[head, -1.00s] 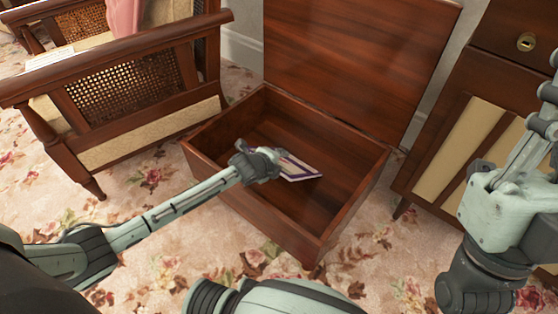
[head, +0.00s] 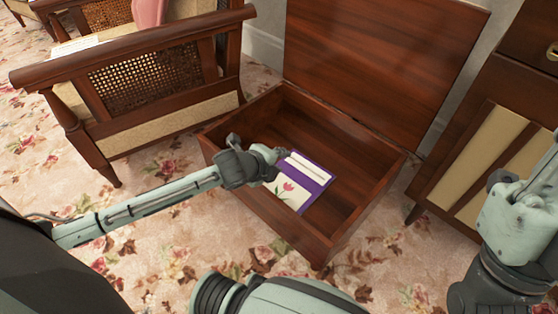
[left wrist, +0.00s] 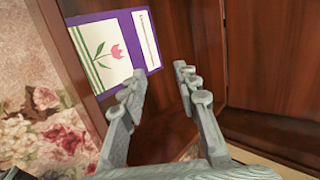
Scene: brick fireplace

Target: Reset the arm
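My left gripper (head: 270,158) is over the open wooden box, at its left side. In the left wrist view my left gripper (left wrist: 160,88) has its two fingers apart with nothing between them. A purple and white card or thin book (head: 300,182) with a pink tulip lies inside the box, just past and below the fingers. It also shows in the left wrist view (left wrist: 112,46), beyond the left finger. My right arm shows at the right edge, but its fingertips are not clearly in view.
The wooden box (head: 285,222) stands on the floral carpet (head: 165,245) with its lid (head: 385,65) up. A wooden armchair with cane side (head: 146,82) is at the left. A cabinet (head: 487,132) stands at the right. The right part of the box is empty.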

